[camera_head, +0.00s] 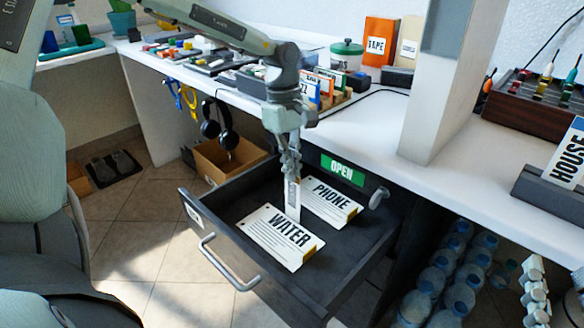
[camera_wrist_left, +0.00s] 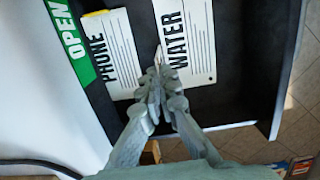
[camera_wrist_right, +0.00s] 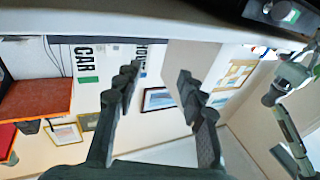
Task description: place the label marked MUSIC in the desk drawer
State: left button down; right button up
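The desk drawer (camera_head: 222,228) is pulled out. A WATER label (camera_head: 278,236) and a PHONE label (camera_head: 330,203) lie in it; the WATER label (camera_wrist_left: 186,40) and PHONE label (camera_wrist_left: 108,52) also show in the left wrist view. My left gripper (camera_head: 291,178) points down into the drawer, shut on a narrow white label (camera_head: 293,202) seen nearly edge-on between the other two. Its word cannot be read, so I cannot tell whether it is MUSIC. My right gripper (camera_wrist_right: 158,80) is open and empty, away from the drawer; pale fingers show at the head view's lower right.
A green OPEN sign (camera_head: 343,168) is on the desk front behind the drawer. The drawer handle (camera_head: 228,265) faces front left. A cardboard box (camera_head: 225,158) stands behind the drawer, and several water bottles (camera_head: 440,280) stand right. A HOUSE label (camera_head: 570,155) is on the desk.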

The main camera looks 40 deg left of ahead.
pick_arm(q)
jog(key=shift+f, duration=0.1)
jog(key=c, duration=1.7)
grip_release()
pick_arm(e)
jog(key=shift+s+a+r+t, duration=0.15)
jog(key=shift+r+t, duration=0.25)
jog(key=shift+r, duration=0.4)
jog(key=shift+f, duration=0.1)
pick_arm(q)
jog(key=r, duration=0.4)
jog(key=a+r, duration=0.1)
jog(key=r, duration=0.3)
jog(key=r+p, duration=0.1)
jog(key=r, duration=0.3)
jog(key=shift+a+r, duration=0.15)
jog(key=shift+a, duration=0.1)
pick_arm(e)
notch_tip(320, 180, down, 7)
jog(key=w+d+g+h, duration=0.1)
jog(key=d+g, duration=0.1)
jog(key=g, duration=0.1)
jog(key=shift+d+g+h, duration=0.3)
jog(key=shift+h, duration=0.1)
pick_arm(q)
jog(key=shift+w, duration=0.1)
